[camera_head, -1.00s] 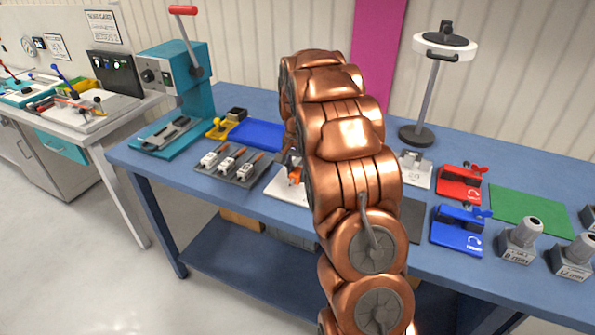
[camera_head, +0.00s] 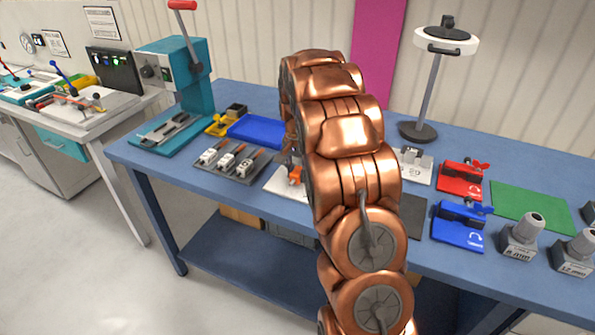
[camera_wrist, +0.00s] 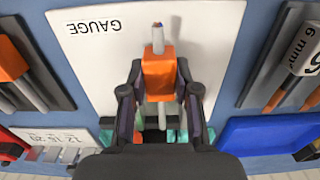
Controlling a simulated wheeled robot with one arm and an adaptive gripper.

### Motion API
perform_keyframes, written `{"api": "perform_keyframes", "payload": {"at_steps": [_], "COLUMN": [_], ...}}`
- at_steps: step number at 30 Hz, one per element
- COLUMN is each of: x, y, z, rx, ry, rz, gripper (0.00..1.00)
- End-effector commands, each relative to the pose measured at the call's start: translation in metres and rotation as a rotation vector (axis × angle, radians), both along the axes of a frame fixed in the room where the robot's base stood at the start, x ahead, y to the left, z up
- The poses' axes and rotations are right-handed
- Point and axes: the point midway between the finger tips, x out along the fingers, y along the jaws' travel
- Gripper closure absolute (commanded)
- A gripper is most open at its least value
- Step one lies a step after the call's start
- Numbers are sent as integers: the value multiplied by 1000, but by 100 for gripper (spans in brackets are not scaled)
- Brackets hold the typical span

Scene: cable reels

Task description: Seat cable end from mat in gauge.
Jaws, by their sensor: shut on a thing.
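My gripper (camera_wrist: 160,110) is shut on a cable end (camera_wrist: 158,72), an orange sleeved piece with a grey cable stub and coloured cores at its tip. The cable end points away from the gripper over the white plate marked GAUGE (camera_wrist: 95,60). In the head view the orange piece (camera_head: 295,175) shows beside my arm, over the white gauge plate (camera_head: 285,188). Any gauge slot is hidden behind the gripper, and I cannot tell whether the cable end touches the plate. A dark mat (camera_wrist: 62,95) lies left in the wrist view, with another orange and grey piece (camera_wrist: 12,65).
Red (camera_head: 460,180) and blue clamps (camera_head: 458,228), a green mat (camera_head: 530,205) and grey fittings (camera_head: 522,237) lie right. A lamp stands behind.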

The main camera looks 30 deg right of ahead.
Motion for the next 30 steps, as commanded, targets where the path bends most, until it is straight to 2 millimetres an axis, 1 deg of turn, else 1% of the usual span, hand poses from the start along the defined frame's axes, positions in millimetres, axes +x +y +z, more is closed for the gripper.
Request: {"api": "perform_keyframes", "payload": {"at_steps": [9,18,19,27,30], "x": [-1,-1,-1,-1,-1], "y": [0,0,0,0,0], "z": [-12,-13,-13,-14,-14], "rx": [0,0,0,0,0], "ry": [0,0,0,0,0], "rz": [0,0,0,0,0], "gripper": [100,100,68,40,40]}}
